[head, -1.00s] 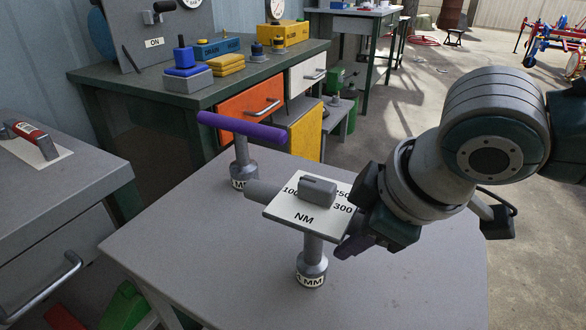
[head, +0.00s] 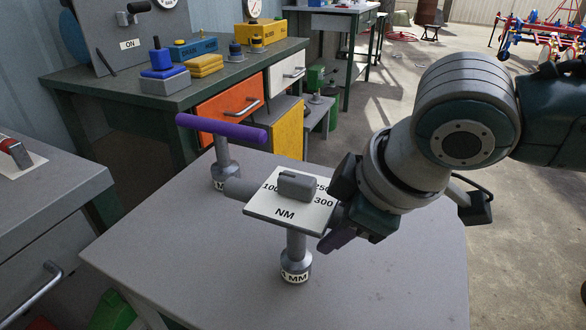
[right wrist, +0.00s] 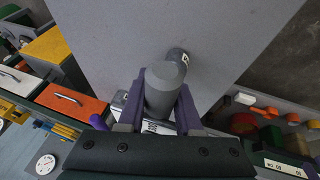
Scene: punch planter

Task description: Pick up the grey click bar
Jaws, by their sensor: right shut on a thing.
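The grey click bar (head: 240,189) is a T-shaped tool with a thick grey crossbar, a white plate marked NM and a stem down to a round socket marked MM (head: 296,272). It is upright over the grey table; I cannot tell whether the socket touches it. My right gripper (head: 338,212) is shut on the crossbar's right end. In the right wrist view the bar's rounded grey end (right wrist: 165,88) sits between the purple fingers of the right gripper (right wrist: 157,115). My left gripper is not in view.
A similar tool with a purple crossbar (head: 221,129) stands just behind and left on the grey table (head: 370,295). A workbench (head: 110,92) with coloured blocks and an orange drawer (head: 228,108) is behind. Another grey cabinet (head: 40,215) is at left. The table's front is clear.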

